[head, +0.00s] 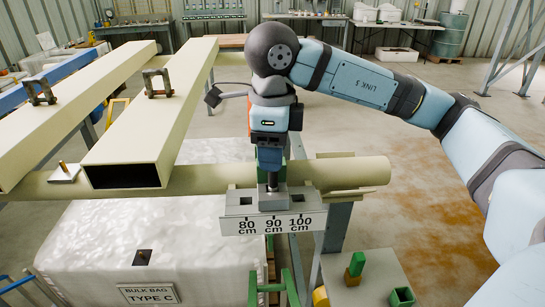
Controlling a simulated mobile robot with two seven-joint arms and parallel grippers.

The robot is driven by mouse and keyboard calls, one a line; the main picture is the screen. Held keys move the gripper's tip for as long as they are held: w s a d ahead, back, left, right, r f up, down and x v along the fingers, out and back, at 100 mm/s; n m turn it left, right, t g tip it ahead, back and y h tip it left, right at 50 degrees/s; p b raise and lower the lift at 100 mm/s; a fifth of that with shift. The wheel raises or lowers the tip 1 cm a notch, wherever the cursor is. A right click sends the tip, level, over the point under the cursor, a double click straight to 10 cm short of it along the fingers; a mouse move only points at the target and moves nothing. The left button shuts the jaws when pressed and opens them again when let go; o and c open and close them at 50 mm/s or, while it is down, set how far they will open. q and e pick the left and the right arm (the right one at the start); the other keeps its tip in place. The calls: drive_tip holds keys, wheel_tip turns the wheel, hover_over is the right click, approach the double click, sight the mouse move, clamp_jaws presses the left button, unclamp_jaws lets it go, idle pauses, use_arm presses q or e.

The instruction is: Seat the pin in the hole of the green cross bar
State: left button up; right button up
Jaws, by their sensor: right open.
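My right gripper (270,150) points straight down above the grey plate (258,197) with the 80, 90 and 100 cm sign. It is open, but its fingertips are hard to make out. A green block (264,160) shows at the fingers, with a dark metal stem (271,181) below it at the 90 mark; this may be the pin. Whether the fingers touch it, and how deep the stem sits, I cannot tell. Dark square openings show in the plate on both sides. A green tubular frame (280,287) stands below; I cannot clearly identify the green cross bar. My left gripper is out of view.
A cream round tube (352,172) runs crosswise behind the plate. Two cream box beams (152,120) lie at left. A grey stand (372,283) at lower right bears a green-topped block (357,263) and a hollow green square (402,297).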

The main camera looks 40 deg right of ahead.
wheel_tip(320, 180, up, 10)
drive_tip(key=shift+p, duration=0.4)
idle(0.4)
